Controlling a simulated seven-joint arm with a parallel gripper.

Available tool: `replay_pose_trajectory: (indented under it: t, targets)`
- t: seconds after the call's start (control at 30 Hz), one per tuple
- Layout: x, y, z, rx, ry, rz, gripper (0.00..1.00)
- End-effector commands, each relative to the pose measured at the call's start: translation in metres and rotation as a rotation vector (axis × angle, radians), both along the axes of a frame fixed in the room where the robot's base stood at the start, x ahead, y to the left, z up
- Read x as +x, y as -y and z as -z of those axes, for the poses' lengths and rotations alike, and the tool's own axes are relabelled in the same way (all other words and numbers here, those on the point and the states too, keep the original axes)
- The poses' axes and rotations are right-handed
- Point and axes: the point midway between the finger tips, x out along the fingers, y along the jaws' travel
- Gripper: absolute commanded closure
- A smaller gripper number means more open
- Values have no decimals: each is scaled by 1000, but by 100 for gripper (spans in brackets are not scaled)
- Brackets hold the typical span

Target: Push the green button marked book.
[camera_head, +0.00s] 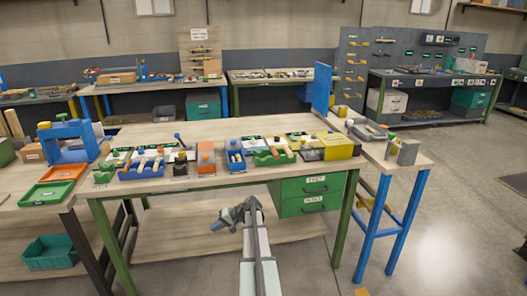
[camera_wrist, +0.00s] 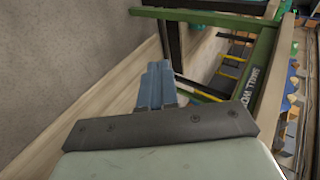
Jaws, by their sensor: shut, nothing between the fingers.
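I cannot make out a green button marked book in either view; the parts on the bench are too small in the head view to read. My gripper (camera_head: 222,221) is in front of the workbench (camera_head: 155,135), lower in the picture than its top and away from the parts on it. In the wrist view the two blue-grey fingers (camera_wrist: 157,72) are together, with nothing between them and touching nothing that I can see.
On the bench stand a yellow box (camera_head: 338,146), a green block with pegs (camera_head: 274,158), a blue bin (camera_head: 236,160) and an orange block (camera_head: 206,158). Green drawers (camera_head: 300,205) hang under its right side. Orange and green trays (camera_head: 47,194) lie left. The floor at right is clear.

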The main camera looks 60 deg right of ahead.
Motion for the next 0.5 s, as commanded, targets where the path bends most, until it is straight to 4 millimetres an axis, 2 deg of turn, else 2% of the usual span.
replay_pose_trajectory:
  t: [0.03, 0.1, 0.5]
  targets:
    - [-2, 21, -13, -5, 25, 20, 100]
    - [-6, 43, -30, -9, 57, 45, 100]
    - [-44, 161, -131, -47, 238, 164, 100]
